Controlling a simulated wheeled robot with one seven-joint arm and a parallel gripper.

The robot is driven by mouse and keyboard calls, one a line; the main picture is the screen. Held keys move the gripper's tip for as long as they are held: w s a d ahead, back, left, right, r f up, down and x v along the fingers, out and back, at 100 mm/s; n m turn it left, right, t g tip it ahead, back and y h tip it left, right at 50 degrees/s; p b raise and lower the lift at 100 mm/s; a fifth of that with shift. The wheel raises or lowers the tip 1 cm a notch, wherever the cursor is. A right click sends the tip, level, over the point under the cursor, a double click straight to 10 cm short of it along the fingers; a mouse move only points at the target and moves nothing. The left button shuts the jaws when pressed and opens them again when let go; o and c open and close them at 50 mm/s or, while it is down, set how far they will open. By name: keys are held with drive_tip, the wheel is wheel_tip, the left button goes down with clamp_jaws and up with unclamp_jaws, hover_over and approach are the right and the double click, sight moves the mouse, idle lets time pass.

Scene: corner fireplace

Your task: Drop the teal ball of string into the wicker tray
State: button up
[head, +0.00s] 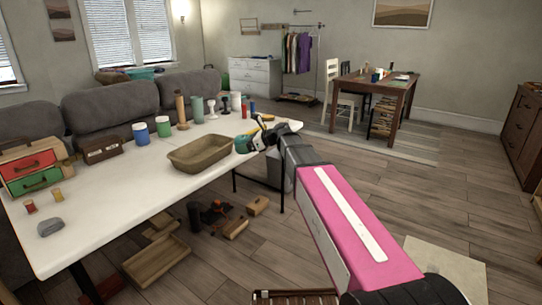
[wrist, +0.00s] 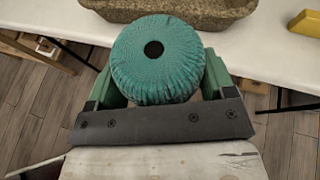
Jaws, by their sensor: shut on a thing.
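The teal ball of string (wrist: 158,62) is between the green fingers of my gripper (wrist: 160,85) in the wrist view, with its dark centre hole facing the camera. In the head view the ball (head: 243,145) shows at the end of my arm, and my gripper (head: 256,137) is shut on it. The wicker tray (head: 201,152) is a brown, oblong, open tray on the white table, just left of the ball in the head view. In the wrist view part of the tray (wrist: 175,14) shows beyond the ball. The ball is outside the tray's rim in both views.
The white table (head: 95,215) carries jars, a brown box (head: 102,148), a small red-and-green drawer unit (head: 30,172) and a grey stone (head: 50,226). A yellow object (wrist: 306,22) lies right of the tray. Wooden boxes lie on the floor below.

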drive_tip(key=w+a+r+n+g, duration=0.1)
drive_tip(key=a+r, duration=0.2)
drive_tip(key=a, duration=0.8)
drive_tip(key=a+r+n+g, duration=0.1)
drive_tip(key=a+r+g, duration=0.15)
drive_tip(key=a, duration=0.75)
drive_tip(key=shift+t+y, duration=0.3)
drive_tip(key=shift+t, duration=0.15)
drive_tip(key=shift+w+f, duration=0.15)
drive_tip(key=shift+f, duration=2.4)
